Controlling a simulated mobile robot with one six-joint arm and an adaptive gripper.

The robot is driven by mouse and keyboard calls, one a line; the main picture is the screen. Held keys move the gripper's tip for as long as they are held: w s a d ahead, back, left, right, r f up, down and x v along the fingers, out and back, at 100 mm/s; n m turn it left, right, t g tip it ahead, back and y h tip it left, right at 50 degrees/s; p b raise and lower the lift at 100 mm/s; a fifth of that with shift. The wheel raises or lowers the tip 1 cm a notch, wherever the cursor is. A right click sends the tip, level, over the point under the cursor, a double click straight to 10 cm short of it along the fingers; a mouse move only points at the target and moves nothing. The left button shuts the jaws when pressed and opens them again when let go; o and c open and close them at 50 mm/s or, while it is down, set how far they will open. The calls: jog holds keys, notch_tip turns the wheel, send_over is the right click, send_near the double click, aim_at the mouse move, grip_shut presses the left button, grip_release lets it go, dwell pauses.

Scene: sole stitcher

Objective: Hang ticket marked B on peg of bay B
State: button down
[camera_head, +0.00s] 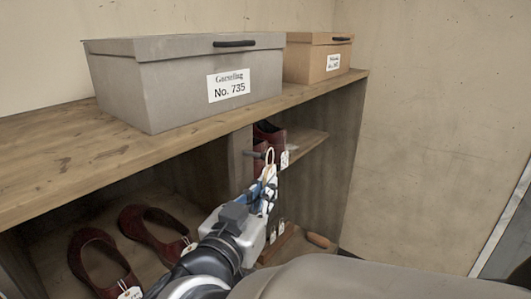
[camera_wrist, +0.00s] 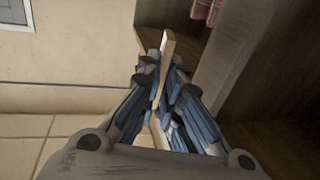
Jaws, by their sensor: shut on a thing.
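My gripper (camera_head: 266,186) is at the front of the shelf unit, beside the end of an upright divider. It is shut on a thin tan ticket, seen nearly edge-on between the fingers in the wrist view (camera_wrist: 165,62). In the head view a pale loop (camera_head: 269,157) stands up above the fingertips, close to a dark peg (camera_head: 253,154) on the divider. I cannot tell whether the loop touches or surrounds the peg. The ticket's letter and any bay letter are not readable; the fingers hide part of the ticket.
A grey box (camera_head: 150,92) marked No. 735 and a smaller orange-tan box (camera_head: 312,62) stand on the top board (camera_head: 60,165). Dark red shoes (camera_head: 150,228) with tags lie in the lower left bay. More shoes (camera_head: 268,133) sit on a small shelf behind the gripper. A wall stands right.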

jog(key=shift+w+a+f, duration=0.3)
jog(key=shift+w+a, duration=0.35)
jog(key=shift+a, duration=0.2)
jog(key=shift+w+a+f, duration=0.25)
jog(key=shift+w+a, duration=0.4)
jog(key=shift+a, duration=0.15)
jog(key=c, duration=1.7)
grip_release()
jog(key=shift+s+d, duration=0.1)
